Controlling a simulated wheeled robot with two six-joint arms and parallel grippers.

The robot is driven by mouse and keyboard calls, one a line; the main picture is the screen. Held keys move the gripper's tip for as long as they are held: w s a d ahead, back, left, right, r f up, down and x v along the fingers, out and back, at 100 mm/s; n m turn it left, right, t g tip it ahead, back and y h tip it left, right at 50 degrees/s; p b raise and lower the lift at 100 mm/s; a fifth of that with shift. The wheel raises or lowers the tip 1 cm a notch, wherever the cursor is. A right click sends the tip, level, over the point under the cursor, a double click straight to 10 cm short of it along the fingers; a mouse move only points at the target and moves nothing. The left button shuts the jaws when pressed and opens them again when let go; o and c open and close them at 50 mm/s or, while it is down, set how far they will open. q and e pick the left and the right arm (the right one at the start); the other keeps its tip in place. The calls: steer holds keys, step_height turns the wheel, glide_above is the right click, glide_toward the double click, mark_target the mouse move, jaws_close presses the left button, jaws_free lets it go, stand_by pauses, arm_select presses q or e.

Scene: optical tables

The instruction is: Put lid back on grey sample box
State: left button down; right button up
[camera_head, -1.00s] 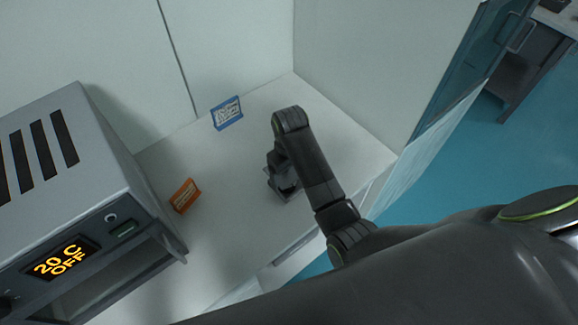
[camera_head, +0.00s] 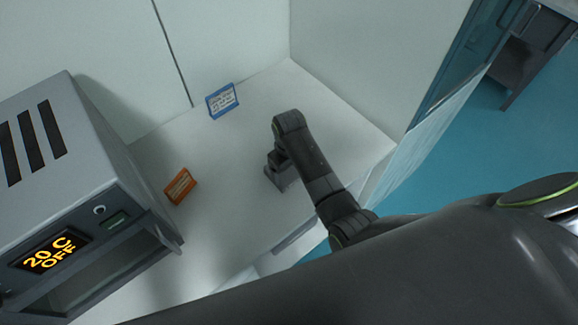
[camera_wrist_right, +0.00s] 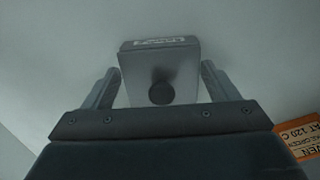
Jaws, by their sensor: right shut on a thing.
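The grey sample box (camera_head: 284,181) stands on the white bench, partly hidden under my right arm in the head view. In the right wrist view, the box's labelled side (camera_wrist_right: 160,42) shows at the top. The grey lid (camera_wrist_right: 145,72), with a dark round knob, covers the box from this angle. Whether it is fully seated cannot be told. My right gripper (camera_head: 277,160) is over the box. In the right wrist view its fingers (camera_wrist_right: 160,76) stand on both sides of the lid, shut on it. My left gripper is not in view.
An oven (camera_head: 95,190) reading "20 C OFF" stands at the left. An orange sign (camera_head: 180,186) and a blue sign (camera_head: 222,100) stand on the bench (camera_head: 225,155). White walls rise behind and at the right. Bench between the signs and box is clear.

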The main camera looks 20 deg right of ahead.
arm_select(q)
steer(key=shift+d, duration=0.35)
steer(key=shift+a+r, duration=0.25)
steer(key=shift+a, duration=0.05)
arm_select(e)
steer(key=shift+r, duration=0.1)
arm_select(q)
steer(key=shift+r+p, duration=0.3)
steer(key=shift+p, duration=0.25)
arm_select(e)
steer(key=shift+f, duration=0.25)
stand_by(1.2)
steer(key=o, duration=0.9)
